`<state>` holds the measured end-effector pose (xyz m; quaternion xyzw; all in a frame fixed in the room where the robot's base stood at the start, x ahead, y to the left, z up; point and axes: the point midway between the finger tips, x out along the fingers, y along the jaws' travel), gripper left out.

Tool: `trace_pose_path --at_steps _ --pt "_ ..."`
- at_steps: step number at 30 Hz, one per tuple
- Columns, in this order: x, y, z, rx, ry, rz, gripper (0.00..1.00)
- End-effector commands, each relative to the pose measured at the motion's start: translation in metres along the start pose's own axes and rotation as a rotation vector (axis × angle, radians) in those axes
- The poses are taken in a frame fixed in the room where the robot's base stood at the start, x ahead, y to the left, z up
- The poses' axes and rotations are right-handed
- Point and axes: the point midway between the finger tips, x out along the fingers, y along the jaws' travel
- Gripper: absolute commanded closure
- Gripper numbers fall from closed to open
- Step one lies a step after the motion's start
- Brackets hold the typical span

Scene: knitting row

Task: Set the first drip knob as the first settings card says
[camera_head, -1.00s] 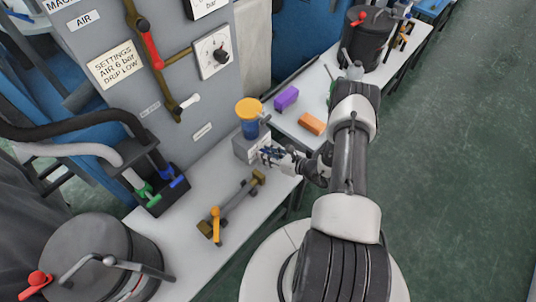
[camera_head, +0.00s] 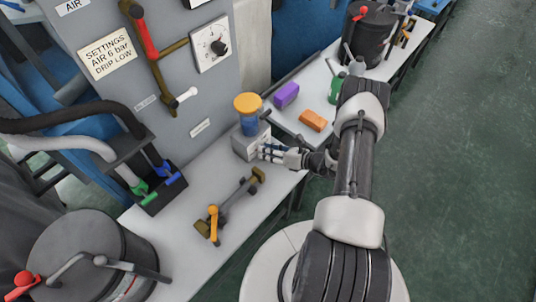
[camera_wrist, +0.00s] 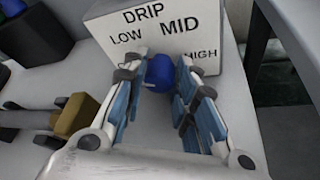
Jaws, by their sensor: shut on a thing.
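The settings card (camera_head: 107,50) on the grey panel reads AIR 6 bar, DRIP LOW. The drip unit is a pale box (camera_head: 243,147) under a blue cup with a yellow lid (camera_head: 248,104). In the wrist view its face (camera_wrist: 160,22) reads DRIP, with LOW at left, MID in the middle and HIGH at right. The blue drip knob (camera_wrist: 160,70) sits below MID, between the fingers of my gripper (camera_wrist: 161,84). My gripper (camera_head: 263,151) is shut on the knob at the box's front. The fingers hide the knob's sides, and I cannot tell its setting.
A brass valve assembly with an orange handle (camera_head: 214,220) lies on the bench in front. Purple (camera_head: 286,94) and orange (camera_head: 313,120) blocks lie behind. A dark lidded pot (camera_head: 95,262) stands front left.

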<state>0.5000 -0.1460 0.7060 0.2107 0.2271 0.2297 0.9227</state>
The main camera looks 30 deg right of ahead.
Motion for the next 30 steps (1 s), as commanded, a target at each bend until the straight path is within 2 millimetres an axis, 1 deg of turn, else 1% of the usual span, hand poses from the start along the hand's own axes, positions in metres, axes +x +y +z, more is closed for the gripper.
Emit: trace_pose_path --at_steps 1,15,21,30 --pt "0.0010 -0.0032 -0.0027 0.037 -0.003 0.016 0.98" --pt "0.0003 -0.0034 -0.0019 0.423 -0.015 0.178 0.98" --pt "0.0005 -0.0040 -0.0019 0.536 -0.020 0.225 0.98" --pt "0.0006 -0.0039 -0.0019 0.621 -0.023 0.262 0.98"
